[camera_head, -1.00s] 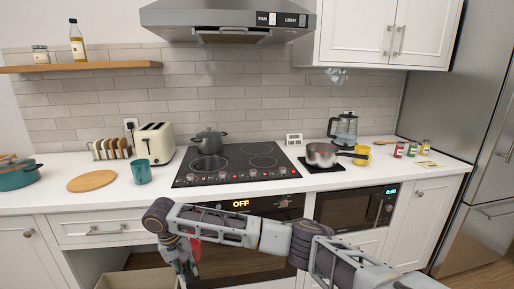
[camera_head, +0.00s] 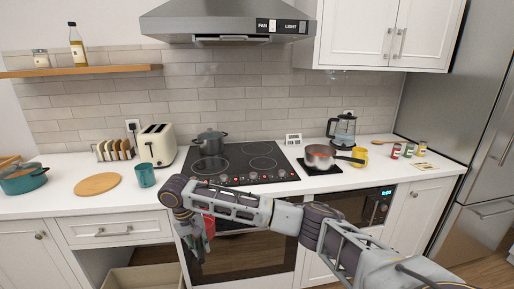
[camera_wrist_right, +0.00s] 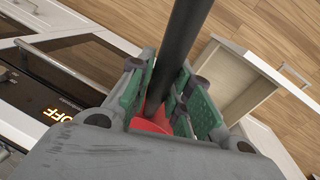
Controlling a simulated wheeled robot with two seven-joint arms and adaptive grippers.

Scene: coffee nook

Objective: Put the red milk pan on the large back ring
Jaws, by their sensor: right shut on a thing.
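My right gripper (camera_head: 194,244) hangs pointing down in front of the oven, below the counter's front edge. It is shut on the red milk pan (camera_head: 209,226); only a small red part shows beside the fingers. In the right wrist view the gripper (camera_wrist_right: 163,100) has its green-padded fingers around a dark handle, with the red pan (camera_wrist_right: 150,121) partly hidden beyond them. The black cooktop (camera_head: 233,178) has a bare back right ring (camera_head: 257,148). A grey lidded pot (camera_head: 209,142) stands at its back left. My left gripper is out of view.
An open drawer or box (camera_head: 140,278) lies below the counter at left.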

